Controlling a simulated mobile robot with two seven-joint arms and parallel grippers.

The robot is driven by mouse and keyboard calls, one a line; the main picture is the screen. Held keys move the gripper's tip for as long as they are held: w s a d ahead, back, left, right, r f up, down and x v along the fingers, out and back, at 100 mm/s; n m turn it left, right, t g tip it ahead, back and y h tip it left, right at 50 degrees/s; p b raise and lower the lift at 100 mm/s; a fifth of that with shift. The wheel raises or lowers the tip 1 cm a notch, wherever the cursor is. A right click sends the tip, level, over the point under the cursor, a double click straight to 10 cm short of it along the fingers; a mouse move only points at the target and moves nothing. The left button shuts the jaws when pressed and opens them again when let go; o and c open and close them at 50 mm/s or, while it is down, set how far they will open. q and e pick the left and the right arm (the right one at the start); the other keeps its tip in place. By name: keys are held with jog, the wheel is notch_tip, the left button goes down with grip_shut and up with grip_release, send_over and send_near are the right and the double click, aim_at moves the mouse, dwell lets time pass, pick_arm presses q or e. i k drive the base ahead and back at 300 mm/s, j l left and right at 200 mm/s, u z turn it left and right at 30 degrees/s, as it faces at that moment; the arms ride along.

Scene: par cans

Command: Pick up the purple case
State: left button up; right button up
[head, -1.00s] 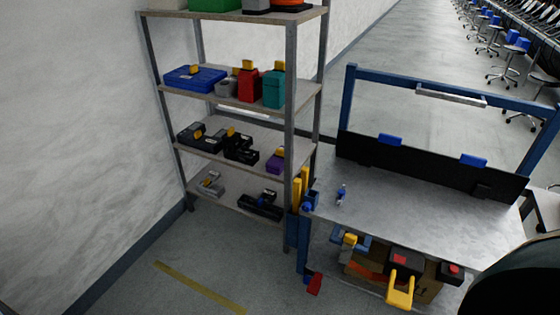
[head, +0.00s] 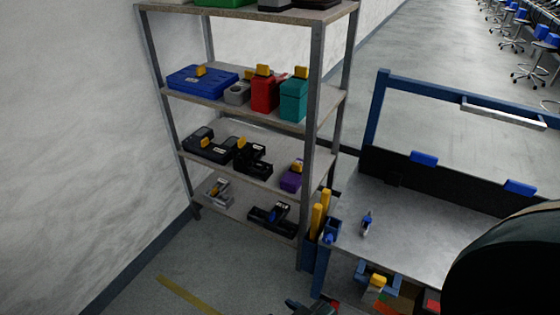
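The purple case (head: 291,178) is a small box on the third shelf down of the metal rack, at its right end near the front post. A yellow piece shows at its top. Nothing of mine touches it. My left gripper is not in view. A dark piece at the bottom edge, below and well apart from the case, looks like the tip of my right gripper (head: 310,306). It is cut off by the frame, so its fingers cannot be made out.
Black cases (head: 209,145) share the purple case's shelf. A blue case (head: 202,80), a red case (head: 265,92) and a teal case (head: 293,100) sit one shelf up. A workbench (head: 400,225) stands close on the right, with yellow-handled tools (head: 318,218) at its corner.

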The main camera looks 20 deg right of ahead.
aim_at(292, 181)
jog(key=i+j, duration=0.15)
jog(key=i, duration=0.55)
jog(key=i+j, duration=0.1)
jog(key=i, duration=0.65)
jog(key=i+j+z, duration=0.1)
jog(key=z, duration=0.35)
jog(key=i+j+z, duration=0.25)
jog(key=z, duration=0.25)
jog(key=i+j+z, duration=0.2)
jog(key=z, duration=0.25)
jog(key=i+j+z, duration=0.65)
